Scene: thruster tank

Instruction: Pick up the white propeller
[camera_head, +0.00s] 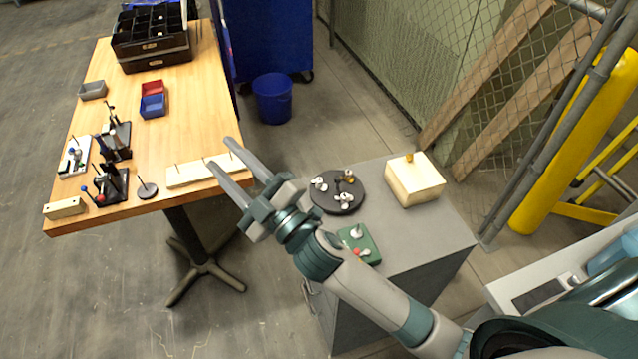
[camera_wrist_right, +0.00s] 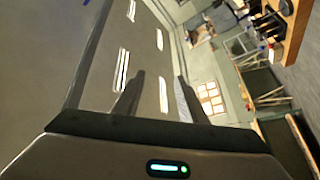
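My right gripper (camera_head: 220,152) is open and empty, held up in the air between the wooden table and the grey cabinet. Its two fingers also show apart in the right wrist view (camera_wrist_right: 157,92), with nothing between them. Small white propeller-like pieces (camera_head: 320,184) lie on a black round disc (camera_head: 327,203) on the cabinet, up and right of the gripper. They are too small to tell apart clearly. A green block (camera_head: 369,243) in front of the disc bears a whitish piece (camera_head: 356,232) and a red knob. My left gripper is not in view.
A pale wooden block (camera_head: 415,182) stands on the grey cabinet (camera_head: 440,235) right of the disc. The wooden table (camera_head: 195,110) at left holds bins, stands and a black organizer (camera_head: 152,55). A blue bucket (camera_head: 273,100) and a mesh fence are behind.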

